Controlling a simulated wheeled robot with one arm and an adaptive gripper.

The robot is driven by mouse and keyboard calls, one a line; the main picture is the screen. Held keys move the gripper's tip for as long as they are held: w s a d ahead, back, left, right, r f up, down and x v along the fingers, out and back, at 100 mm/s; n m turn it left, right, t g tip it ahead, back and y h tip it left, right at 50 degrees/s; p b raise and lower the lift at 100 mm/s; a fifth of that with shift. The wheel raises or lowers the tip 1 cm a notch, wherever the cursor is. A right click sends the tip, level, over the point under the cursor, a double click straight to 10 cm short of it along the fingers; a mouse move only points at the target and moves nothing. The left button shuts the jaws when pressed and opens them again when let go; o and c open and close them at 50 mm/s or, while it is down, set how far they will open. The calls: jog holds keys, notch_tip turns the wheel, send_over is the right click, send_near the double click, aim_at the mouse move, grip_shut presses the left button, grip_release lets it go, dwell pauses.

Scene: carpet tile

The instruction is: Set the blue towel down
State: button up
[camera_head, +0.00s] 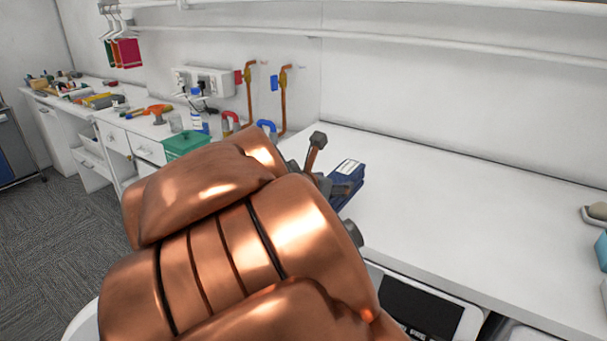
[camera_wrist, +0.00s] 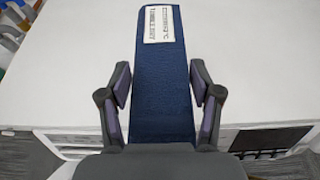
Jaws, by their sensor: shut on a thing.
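The blue towel (camera_head: 347,182) is a dark blue folded strip with a white printed label, at the near-left part of the white counter in the head view. In the wrist view the towel (camera_wrist: 163,80) runs lengthwise between the two fingers, label at its far end. My gripper (camera_wrist: 160,76) is shut on the towel, one finger at each long side. In the head view my copper-coloured arm hides most of the gripper (camera_head: 330,180) and the towel's near part. I cannot tell whether the towel touches the counter.
The white counter (camera_head: 450,210) is bare to the right of the towel. A sponge-like item on a dish (camera_head: 596,212) and a blue object (camera_head: 602,250) sit at its right end. A green box (camera_head: 185,143) and several tools lie on the left bench. Copper pipes (camera_head: 284,100) run up the wall.

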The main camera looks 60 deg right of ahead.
jog(key=w+d, duration=0.3)
jog(key=w, duration=0.1)
jog(key=w+d+f+p, duration=0.1)
jog(key=w+d, duration=0.2)
jog(key=w, duration=0.1)
jog(key=w+d+p, duration=0.1)
jog(key=w+d, duration=0.3)
jog(key=shift+f, duration=1.95)
jog(key=shift+f, duration=0.2)
jog(key=o, duration=1.3)
jog(key=shift+a+r, duration=0.2)
jog(key=shift+r, duration=0.05)
jog(key=v, duration=1.1)
jog(key=shift+a+b, duration=0.35)
